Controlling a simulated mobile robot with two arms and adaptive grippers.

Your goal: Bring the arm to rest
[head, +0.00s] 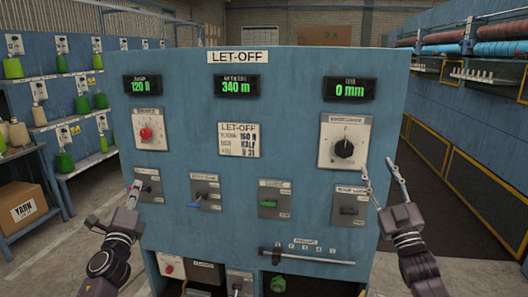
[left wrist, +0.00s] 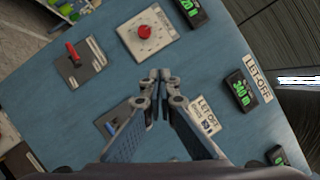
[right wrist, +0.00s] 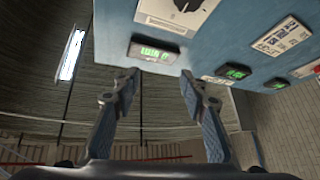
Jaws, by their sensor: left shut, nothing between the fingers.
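My left gripper (head: 134,190) is raised in front of the lower left of the blue LET-OFF panel (head: 290,120), close to a small switch plate (head: 150,185). In the left wrist view its fingertips (left wrist: 159,76) meet with nothing between them. My right gripper (head: 377,164) is raised at the panel's right edge, beside the large black dial (head: 344,148). In the right wrist view its fingers (right wrist: 159,74) stand apart and empty. I cannot tell whether the left fingertips touch the panel.
The panel carries green displays (head: 239,87), a red knob (head: 146,134), several switches and a slider bar (head: 306,257). Shelves of green yarn cones (head: 82,104) and a yarn box (head: 21,206) stand at the left. A rack of coloured spools (head: 497,50) stands at the right.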

